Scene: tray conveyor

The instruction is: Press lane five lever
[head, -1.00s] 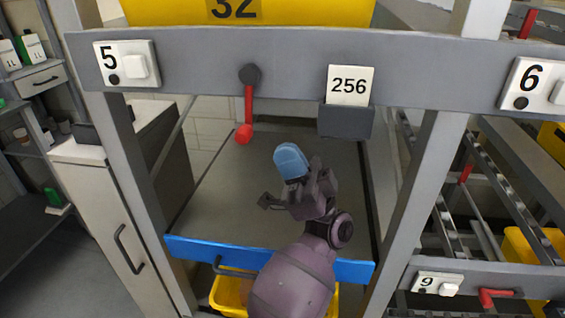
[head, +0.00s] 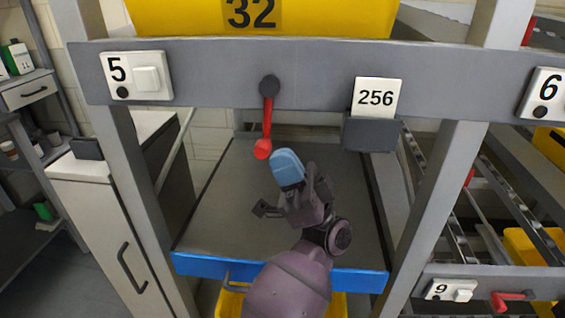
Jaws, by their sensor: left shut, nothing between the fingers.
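The red lever (head: 266,125) of lane five hangs down from a dark round pivot on the grey crossbeam, its knob at the bottom. The lane plate (head: 136,75) with the number 5 and a white button is to its left on the beam. My left gripper (head: 288,167) is just below and right of the lever knob, with its blue fingertips pointing up. It is shut and empty. The fingertips look very close to the knob; I cannot tell if they touch it. My right gripper is out of view.
A yellow bin (head: 300,18) marked 32 sits above the beam. A grey tray with a blue front edge (head: 200,265) lies below. Posts flank the opening.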

